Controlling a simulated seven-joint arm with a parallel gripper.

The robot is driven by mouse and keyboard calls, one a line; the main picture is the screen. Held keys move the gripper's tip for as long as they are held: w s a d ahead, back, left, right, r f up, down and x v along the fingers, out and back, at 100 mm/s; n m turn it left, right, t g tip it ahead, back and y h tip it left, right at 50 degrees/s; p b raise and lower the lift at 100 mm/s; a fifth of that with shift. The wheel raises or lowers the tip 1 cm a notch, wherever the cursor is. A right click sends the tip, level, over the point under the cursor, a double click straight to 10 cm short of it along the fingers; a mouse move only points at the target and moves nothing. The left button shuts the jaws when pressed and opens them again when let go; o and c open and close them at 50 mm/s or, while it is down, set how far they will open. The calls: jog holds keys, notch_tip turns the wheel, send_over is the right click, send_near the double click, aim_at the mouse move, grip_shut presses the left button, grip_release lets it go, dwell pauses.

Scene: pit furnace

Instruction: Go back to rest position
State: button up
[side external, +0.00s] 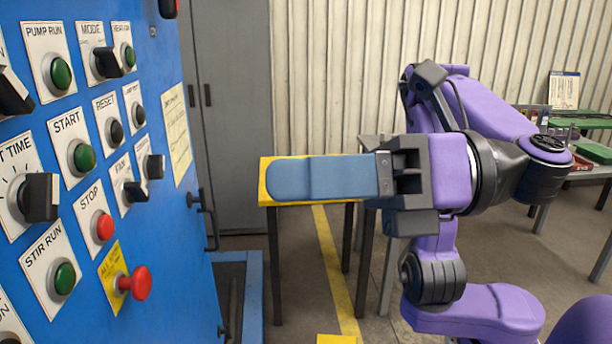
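My gripper (285,181) is at the middle of the side external view. Its long blue-grey finger points left, level, toward the blue control panel (180,60). The fingertip is apart from the panel, with a clear gap between them in the picture. Only one finger shows from this side, so the other is hidden and the opening between them cannot be seen. Nothing held is visible. The panel carries labelled buttons and knobs, including a red stop button (104,227), a green start button (84,157) and a red mushroom button (136,284).
A small yellow-topped table (266,197) stands behind my gripper. A grey cabinet (235,110) is at the back. A bench (598,173) with green items is at the right. A yellow line (337,270) runs along the floor. Open space lies between panel and arm.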

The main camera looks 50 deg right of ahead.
dwell(0.3)
jog(key=w+d+f+m+g+h, duration=0.2)
jog(key=w+d+f+m+h, duration=0.3)
jog(key=f, duration=0.4)
jog(key=w+d+f+m+g+h, duration=0.2)
jog(key=d+f+m+h, duration=0.3)
jog(key=d+f, duration=0.3)
jog(key=s+d+f+m+g+h, duration=0.2)
jog(key=s+d+f+m+g, duration=0.6)
jog(key=m, duration=0.8)
jog(key=d+f, duration=0.3)
jog(key=shift+d+g, duration=0.3)
